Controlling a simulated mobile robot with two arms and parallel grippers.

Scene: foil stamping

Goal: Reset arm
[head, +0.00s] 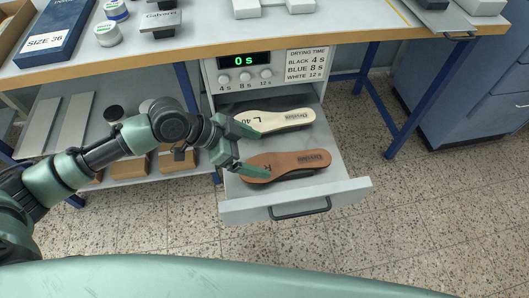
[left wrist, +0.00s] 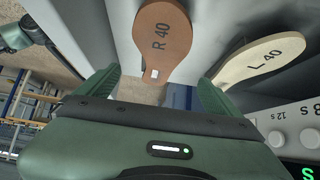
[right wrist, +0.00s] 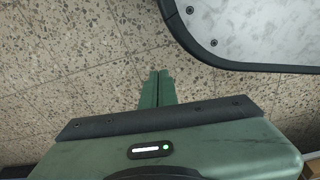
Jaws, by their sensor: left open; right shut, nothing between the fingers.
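My left gripper (head: 238,150) is open and empty over the left side of the pulled-out drawer (head: 340,190). A brown insole marked R 40 (head: 302,161) lies in the front of the drawer. A cream insole marked L 40 (head: 275,121) lies behind it. Both also show in the left wrist view, the brown one (left wrist: 160,35) ahead between the fingers and the cream one (left wrist: 262,60) to the right; neither is held. My right gripper (right wrist: 156,88) shows only in its own wrist view, shut and empty above the speckled floor.
Above the drawer is a panel with a display reading 0 s (head: 243,61) and several knobs. The table (head: 240,40) edge runs above it. A lower shelf (head: 130,165) stands left, a blue cabinet (head: 470,90) right. The floor (head: 430,210) right of the drawer is clear.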

